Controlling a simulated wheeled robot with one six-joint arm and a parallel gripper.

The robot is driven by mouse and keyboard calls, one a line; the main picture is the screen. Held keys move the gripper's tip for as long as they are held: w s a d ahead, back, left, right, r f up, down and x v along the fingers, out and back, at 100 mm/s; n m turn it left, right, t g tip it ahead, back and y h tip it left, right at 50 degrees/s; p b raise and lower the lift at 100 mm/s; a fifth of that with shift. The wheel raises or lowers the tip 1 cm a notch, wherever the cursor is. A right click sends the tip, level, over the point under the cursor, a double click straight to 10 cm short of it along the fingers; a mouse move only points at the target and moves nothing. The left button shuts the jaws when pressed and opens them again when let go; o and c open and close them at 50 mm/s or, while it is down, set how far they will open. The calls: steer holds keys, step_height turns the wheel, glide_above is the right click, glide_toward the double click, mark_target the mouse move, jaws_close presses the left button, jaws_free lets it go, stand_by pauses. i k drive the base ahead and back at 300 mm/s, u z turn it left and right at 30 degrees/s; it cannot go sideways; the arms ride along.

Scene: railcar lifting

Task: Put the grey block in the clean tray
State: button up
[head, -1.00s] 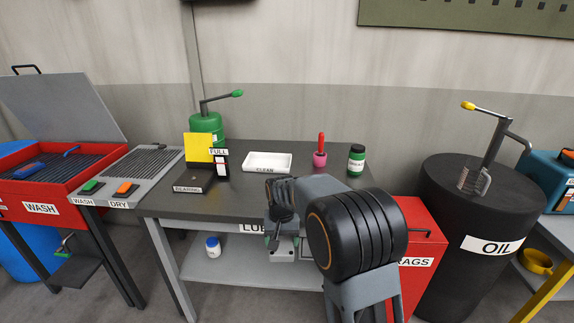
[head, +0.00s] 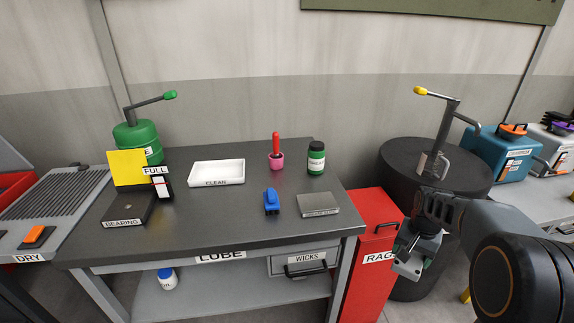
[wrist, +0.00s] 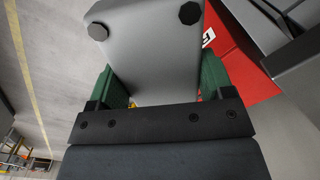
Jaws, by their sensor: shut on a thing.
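My gripper (head: 412,256) is shut on the grey block (head: 406,268), in front of the red rags bin at the right. In the wrist view the grey block (wrist: 152,50) is held between the green fingers, with two dark round studs on its face. The clean tray (head: 229,174) is white, shallow and empty, and lies on the dark table, left of and beyond my gripper. The block is apart from it. Part of the block is hidden by the gripper.
The lube table (head: 235,225) holds a blue object (head: 271,201), a grey labelled plate (head: 318,204), a pink pot (head: 276,160), a green jar (head: 316,158), a bearing stand (head: 128,210) and a green pump (head: 137,140). The red rags bin (head: 372,225) and black oil drum (head: 405,170) stand right.

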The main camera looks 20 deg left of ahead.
mark_target(218, 174)
steer(key=z, duration=0.35)
steer(key=k, duration=1)
steer(key=u, duration=1.7)
steer(key=i, duration=0.45)
steer(key=z, duration=0.05)
